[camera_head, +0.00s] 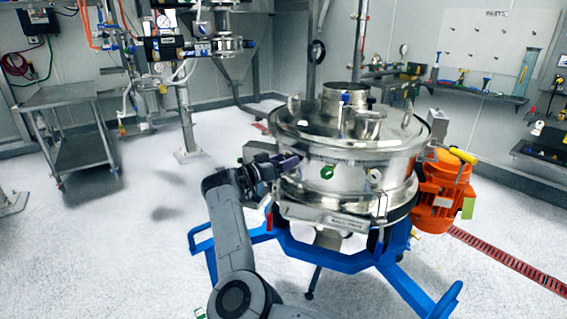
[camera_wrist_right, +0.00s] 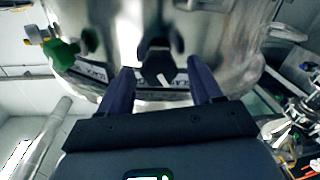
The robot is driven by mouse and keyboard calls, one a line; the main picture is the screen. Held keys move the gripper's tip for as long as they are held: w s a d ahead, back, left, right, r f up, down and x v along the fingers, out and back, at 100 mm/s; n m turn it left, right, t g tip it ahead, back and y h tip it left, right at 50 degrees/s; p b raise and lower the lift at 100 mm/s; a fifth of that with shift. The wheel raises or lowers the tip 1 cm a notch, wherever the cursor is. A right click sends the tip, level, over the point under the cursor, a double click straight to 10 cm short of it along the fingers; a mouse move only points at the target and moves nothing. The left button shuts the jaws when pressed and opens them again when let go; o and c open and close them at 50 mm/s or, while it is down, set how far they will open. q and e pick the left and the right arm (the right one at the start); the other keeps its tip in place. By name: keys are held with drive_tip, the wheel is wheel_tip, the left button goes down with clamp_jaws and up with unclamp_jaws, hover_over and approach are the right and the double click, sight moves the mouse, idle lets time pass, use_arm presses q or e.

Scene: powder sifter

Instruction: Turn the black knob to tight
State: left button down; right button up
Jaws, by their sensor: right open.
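The black knob (camera_wrist_right: 158,62), with a white pointer mark, sits on the sifter's shiny metal side in the right wrist view. My right gripper (camera_wrist_right: 163,78) is open, with one dark finger on each side of the knob and visible gaps between. I cannot tell how deep the fingertips reach around it. In the head view my right gripper (camera_head: 290,163) is at the left side of the steel sifter (camera_head: 345,175), and I cannot make out the knob there. A label plate with partly hidden lettering lies behind the knob. My left gripper is not in view.
A green knob (camera_wrist_right: 64,52) sticks out left of the black knob. The sifter stands on a blue frame (camera_head: 345,262), with an orange motor (camera_head: 440,190) at its right. A metal cart (camera_head: 75,130) stands at the left. The floor between is clear.

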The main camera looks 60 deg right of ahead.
drive_tip(key=shift+c, duration=0.2)
drive_tip(key=c, duration=1)
